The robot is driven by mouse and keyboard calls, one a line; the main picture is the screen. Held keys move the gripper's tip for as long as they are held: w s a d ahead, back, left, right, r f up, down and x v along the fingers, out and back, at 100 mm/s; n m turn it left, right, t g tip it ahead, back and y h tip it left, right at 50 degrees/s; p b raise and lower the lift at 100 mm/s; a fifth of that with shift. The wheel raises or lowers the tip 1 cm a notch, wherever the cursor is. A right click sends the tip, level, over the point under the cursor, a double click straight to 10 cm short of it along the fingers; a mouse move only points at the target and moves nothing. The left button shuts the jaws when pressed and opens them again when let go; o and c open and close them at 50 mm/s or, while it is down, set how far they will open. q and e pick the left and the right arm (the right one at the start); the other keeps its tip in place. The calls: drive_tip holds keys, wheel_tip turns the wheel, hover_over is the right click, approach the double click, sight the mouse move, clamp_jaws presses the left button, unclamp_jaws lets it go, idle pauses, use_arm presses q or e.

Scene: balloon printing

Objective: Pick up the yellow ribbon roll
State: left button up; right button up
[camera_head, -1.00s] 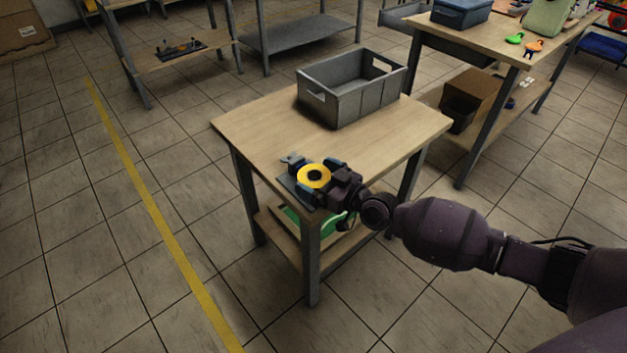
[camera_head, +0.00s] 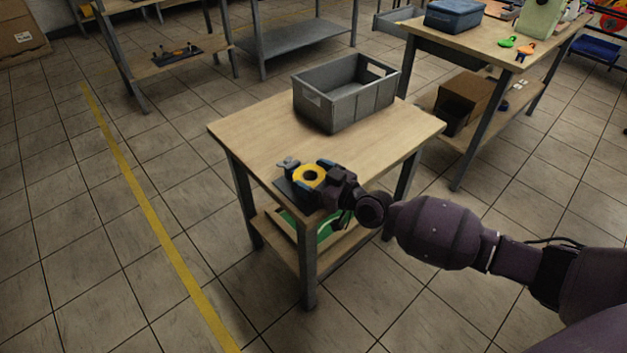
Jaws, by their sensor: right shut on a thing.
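The yellow ribbon roll (camera_head: 297,173) is a yellow ring with a dark centre, at the near corner of the small wooden table (camera_head: 250,127). My right gripper (camera_head: 309,174) reaches in from the right and is shut on the roll, its fingers at the roll's sides. A dark holder (camera_head: 288,190) sits under and beside the roll at the table's corner. The gripper hides part of the holder, and I cannot tell whether the roll is clear of it. My left gripper is not in view.
A grey crate (camera_head: 340,110) stands at the back of the small table. A green item (camera_head: 290,222) lies on its lower shelf. A bigger workbench (camera_head: 480,50) with a blue bin (camera_head: 454,15) is at the back right. Tiled floor is free at the left.

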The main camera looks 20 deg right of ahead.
use_arm(q)
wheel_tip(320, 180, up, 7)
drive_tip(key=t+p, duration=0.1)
drive_tip(key=p, duration=0.6)
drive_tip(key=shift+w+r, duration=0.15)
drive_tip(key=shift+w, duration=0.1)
use_arm(e)
wheel_tip(320, 180, up, 18)
drive_tip(key=shift+r, duration=0.25)
drive_tip(key=s+a+r+m+h, duration=0.2)
drive_tip(key=s+a+r, duration=0.35)
drive_tip(key=s, duration=0.35)
use_arm(q)
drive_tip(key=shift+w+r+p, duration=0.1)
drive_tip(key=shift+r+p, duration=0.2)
drive_tip(key=shift+p, duration=0.3)
use_arm(e)
drive_tip(key=s+d+f+m+t+h, duration=0.1)
drive_tip(key=s+d+f+m+h, duration=0.1)
drive_tip(key=s, duration=0.4)
drive_tip(key=s+d+f+m+t+h, duration=0.1)
drive_tip(key=s+d+f+m+h, duration=0.1)
drive_tip(key=s+d+f+h, duration=0.1)
drive_tip(key=s+d+h, duration=0.1)
drive_tip(key=s+h, duration=0.1)
drive_tip(key=s, duration=0.1)
drive_tip(key=shift+d+f, duration=0.15)
drive_tip(key=shift+f, duration=0.25)
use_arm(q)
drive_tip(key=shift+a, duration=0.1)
